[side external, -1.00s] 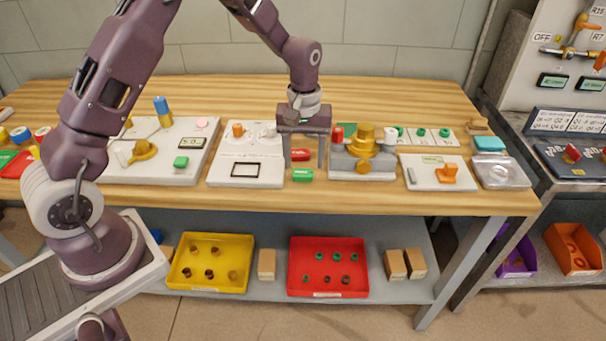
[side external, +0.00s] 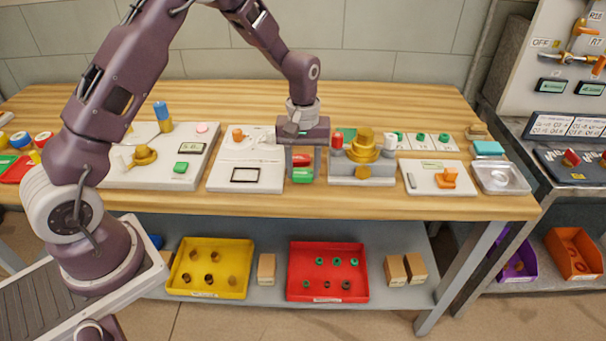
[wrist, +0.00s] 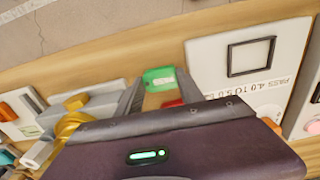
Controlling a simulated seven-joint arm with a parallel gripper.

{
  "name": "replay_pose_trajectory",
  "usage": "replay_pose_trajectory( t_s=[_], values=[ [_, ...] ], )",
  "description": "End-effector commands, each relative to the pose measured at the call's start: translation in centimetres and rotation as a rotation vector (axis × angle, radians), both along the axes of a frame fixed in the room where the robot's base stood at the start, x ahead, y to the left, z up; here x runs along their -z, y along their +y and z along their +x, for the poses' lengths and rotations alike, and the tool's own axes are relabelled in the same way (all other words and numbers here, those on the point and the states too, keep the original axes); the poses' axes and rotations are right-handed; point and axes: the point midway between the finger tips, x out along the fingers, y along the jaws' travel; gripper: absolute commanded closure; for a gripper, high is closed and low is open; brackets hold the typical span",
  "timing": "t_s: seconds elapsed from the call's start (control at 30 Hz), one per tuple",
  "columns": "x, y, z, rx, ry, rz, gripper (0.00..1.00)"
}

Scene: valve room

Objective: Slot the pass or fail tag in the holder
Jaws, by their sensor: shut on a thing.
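The green tag (side external: 303,175) lies at the front of the bench, and my gripper (side external: 303,174) points down with its fingers shut on its two ends. In the wrist view the green tag (wrist: 160,78) sits between the fingertips (wrist: 160,86). The red tag (side external: 301,160) lies just behind it, partly hidden by the gripper; a bit of it shows in the wrist view (wrist: 174,103). The holder, a black rectangular frame (side external: 232,175) on a white board, is left of the gripper and looks empty. It also shows in the wrist view (wrist: 231,59).
A grey block with a gold valve body (side external: 364,148) stands close right of my gripper. A white board with an orange part (side external: 446,178) is farther right. A test panel with a gauge display (side external: 192,148) is at left. Bare wood lies in front.

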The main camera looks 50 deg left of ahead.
Motion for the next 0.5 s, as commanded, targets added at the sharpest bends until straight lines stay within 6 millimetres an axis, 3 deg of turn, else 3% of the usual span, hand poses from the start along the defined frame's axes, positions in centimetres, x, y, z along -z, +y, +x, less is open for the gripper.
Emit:
replay_pose_trajectory(
  t_s=[0.2,0.33,0.5],
  values=[
    [-5.8,0.0,0.1,0.000,-0.007,0.001,0.94],
    [-7.9,0.3,-0.1,0.000,-0.004,0.000,0.94],
    [-9.1,4.1,-3.1,-0.010,0.000,0.000,0.94]
  ],
)
